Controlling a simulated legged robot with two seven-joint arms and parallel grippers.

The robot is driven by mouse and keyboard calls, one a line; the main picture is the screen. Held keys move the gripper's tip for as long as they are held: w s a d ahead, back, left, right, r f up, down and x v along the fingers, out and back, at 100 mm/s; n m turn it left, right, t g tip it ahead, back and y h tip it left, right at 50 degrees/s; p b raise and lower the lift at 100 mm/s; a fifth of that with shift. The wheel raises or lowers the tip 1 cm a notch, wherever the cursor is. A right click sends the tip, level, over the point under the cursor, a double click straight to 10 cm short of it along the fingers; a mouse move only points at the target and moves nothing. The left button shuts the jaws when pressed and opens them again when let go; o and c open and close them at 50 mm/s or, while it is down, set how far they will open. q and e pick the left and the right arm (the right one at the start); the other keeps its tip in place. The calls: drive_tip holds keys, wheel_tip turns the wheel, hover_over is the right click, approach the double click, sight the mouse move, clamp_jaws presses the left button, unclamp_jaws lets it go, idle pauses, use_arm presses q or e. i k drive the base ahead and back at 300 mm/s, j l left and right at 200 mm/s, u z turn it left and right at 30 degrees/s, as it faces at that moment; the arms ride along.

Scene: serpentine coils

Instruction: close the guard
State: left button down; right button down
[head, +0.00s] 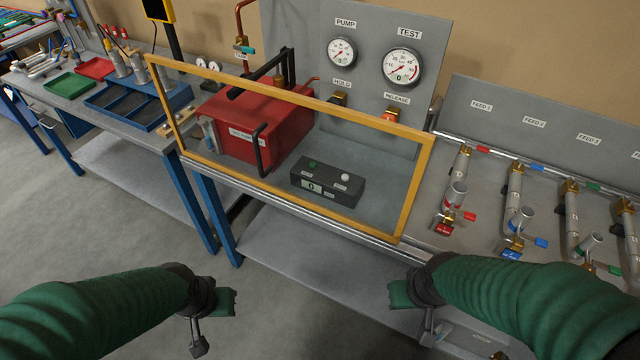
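The guard (418,186) is a clear panel in a yellow frame, in the middle of the head view. It stands about upright along the front edge of the bench, before the red pump box (240,117) and a dark control box (328,182). A black bar handle (259,150) shows at the panel. I cannot tell whether the guard is latched. My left gripper (212,318) hangs low, in front of the bench and apart from the guard. My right gripper (414,312) is low on the right, also apart from it. Neither visibly holds anything; their finger gaps are unclear.
A grey panel (370,70) with two gauges stands behind the pump. Several pipes with valves (515,190) line the bench at right. Blue trays (130,104) and a yellow-edged screen (158,10) are at left. A lower shelf (310,268) and open floor lie in front.

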sight(427, 139)
drive_tip(key=i+j+u, duration=0.15)
drive_tip(key=i+j, duration=0.2)
drive_tip(key=i+j+u, duration=0.1)
drive_tip(key=i+j, duration=0.15)
drive_tip(key=i, duration=0.3)
